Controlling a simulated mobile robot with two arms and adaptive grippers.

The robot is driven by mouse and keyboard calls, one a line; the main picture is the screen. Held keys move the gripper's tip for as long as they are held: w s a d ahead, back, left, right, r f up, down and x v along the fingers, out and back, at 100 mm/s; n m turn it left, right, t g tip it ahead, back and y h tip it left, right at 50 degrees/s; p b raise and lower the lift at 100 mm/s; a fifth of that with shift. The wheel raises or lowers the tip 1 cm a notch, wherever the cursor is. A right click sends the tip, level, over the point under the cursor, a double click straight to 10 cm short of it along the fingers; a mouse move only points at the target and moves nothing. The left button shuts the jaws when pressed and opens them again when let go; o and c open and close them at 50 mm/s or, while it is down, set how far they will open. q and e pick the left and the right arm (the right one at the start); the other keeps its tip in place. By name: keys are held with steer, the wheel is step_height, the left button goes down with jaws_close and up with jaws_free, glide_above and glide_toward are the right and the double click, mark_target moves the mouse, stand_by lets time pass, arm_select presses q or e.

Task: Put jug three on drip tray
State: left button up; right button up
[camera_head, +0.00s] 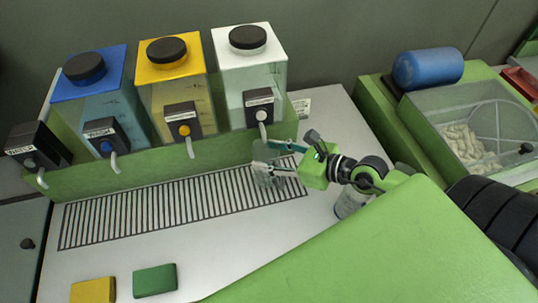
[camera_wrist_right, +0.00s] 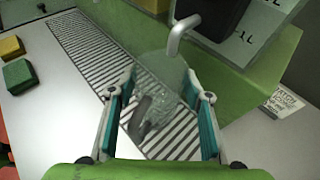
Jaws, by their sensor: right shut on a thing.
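A clear, see-through jug (camera_head: 264,158) is at the right end of the slatted drip tray (camera_head: 130,215), below the spout of the white-lidded dispenser (camera_head: 250,80). My right gripper (camera_head: 279,158) is shut on it, with one finger on each side. In the right wrist view the jug (camera_wrist_right: 160,75) shows between the two teal-padded fingers, over the slats of the drip tray (camera_wrist_right: 88,52). Its base is hard to make out, so I cannot tell whether it touches the slats. Any number on it is unreadable. My left gripper is not in view.
Yellow-lidded (camera_head: 175,85) and blue-lidded (camera_head: 92,90) dispensers stand left of the white one, their taps overhanging the tray. Yellow (camera_head: 93,290) and green (camera_head: 155,280) blocks lie in front. A white cylindrical object (camera_head: 350,203) stands partly hidden under my right arm. A cork bin (camera_head: 470,140) is at right.

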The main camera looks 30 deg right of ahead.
mark_target(278, 161)
steer(key=shift+w+d, duration=0.15)
steer(key=shift+w, duration=0.4)
steer(key=shift+w+f, duration=0.2)
steer(key=shift+f, duration=0.1)
steer(key=shift+d+f, duration=0.1)
steer(key=shift+f, duration=1.35)
steer(key=shift+f, duration=0.25)
steer(key=o, duration=1.4)
steer(key=shift+o, duration=0.2)
steer(key=shift+r, duration=0.15)
